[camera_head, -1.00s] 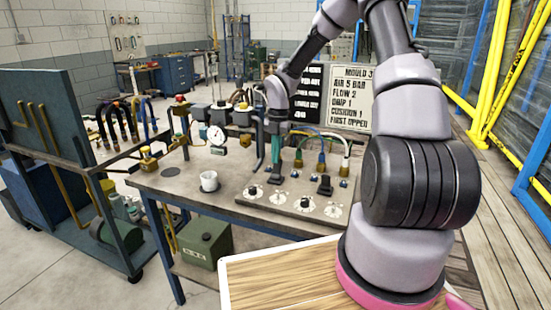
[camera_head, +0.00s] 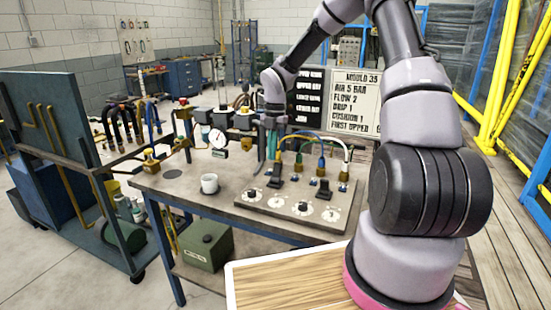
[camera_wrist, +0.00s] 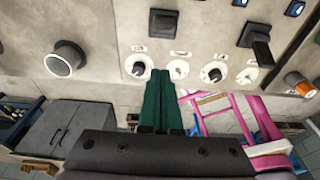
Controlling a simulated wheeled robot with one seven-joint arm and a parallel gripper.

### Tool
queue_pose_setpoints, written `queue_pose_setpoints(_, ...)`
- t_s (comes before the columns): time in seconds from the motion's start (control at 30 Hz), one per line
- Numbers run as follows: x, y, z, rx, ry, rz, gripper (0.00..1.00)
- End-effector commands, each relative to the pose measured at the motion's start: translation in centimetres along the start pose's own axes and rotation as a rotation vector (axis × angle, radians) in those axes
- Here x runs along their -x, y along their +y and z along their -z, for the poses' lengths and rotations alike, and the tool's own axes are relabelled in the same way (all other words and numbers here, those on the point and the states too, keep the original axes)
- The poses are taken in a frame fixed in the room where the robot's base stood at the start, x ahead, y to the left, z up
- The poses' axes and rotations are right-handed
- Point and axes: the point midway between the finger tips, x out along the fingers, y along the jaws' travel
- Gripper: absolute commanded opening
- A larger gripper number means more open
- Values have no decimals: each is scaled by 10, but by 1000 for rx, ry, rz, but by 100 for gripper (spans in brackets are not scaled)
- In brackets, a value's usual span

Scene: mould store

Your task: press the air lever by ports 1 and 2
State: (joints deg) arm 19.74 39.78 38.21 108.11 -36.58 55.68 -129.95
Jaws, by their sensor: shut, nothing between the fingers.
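The valve panel (camera_head: 345,211) on the bench carries two black levers and a front row of round white dials. The left lever (camera_head: 275,183) shows in the wrist view (camera_wrist: 163,22), just beyond my fingertips. The right lever (camera_head: 323,189) also shows in the wrist view (camera_wrist: 257,43). The port numbers cannot be read. My gripper (camera_head: 271,157) has green fingers, shut and empty, above and behind the left lever as seen from the head. In the wrist view my fingertips (camera_wrist: 160,73) are between two dials in the picture; contact with the panel cannot be told.
A pressure gauge (camera_head: 217,139) and valves line the back left. Coloured hoses (camera_head: 321,150) arch behind the panel. A sign board (camera_head: 352,101) stands behind. A green box (camera_head: 207,246) sits on the lower shelf.

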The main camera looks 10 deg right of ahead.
Motion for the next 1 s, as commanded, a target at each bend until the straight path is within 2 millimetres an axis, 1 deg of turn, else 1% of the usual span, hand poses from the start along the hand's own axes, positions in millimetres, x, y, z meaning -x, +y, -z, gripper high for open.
queue_pose_setpoints(0.03, 7, 0, -5, -2, -2, -2, 0)
queue_pose_setpoints(0.2, 32, 0, -22, -2, -3, -3, 0)
queue_pose_setpoints(0.4, 57, 0, -38, -1, -2, -1, 0)
queue_pose_setpoints(0.6, 66, 0, -43, 1, -1, 0, 0)
queue_pose_setpoints(0.9, 66, 0, -43, 0, -1, 0, 0)
queue_pose_setpoints(1.0, 72, -3, -40, -38, -14, 2, 0)
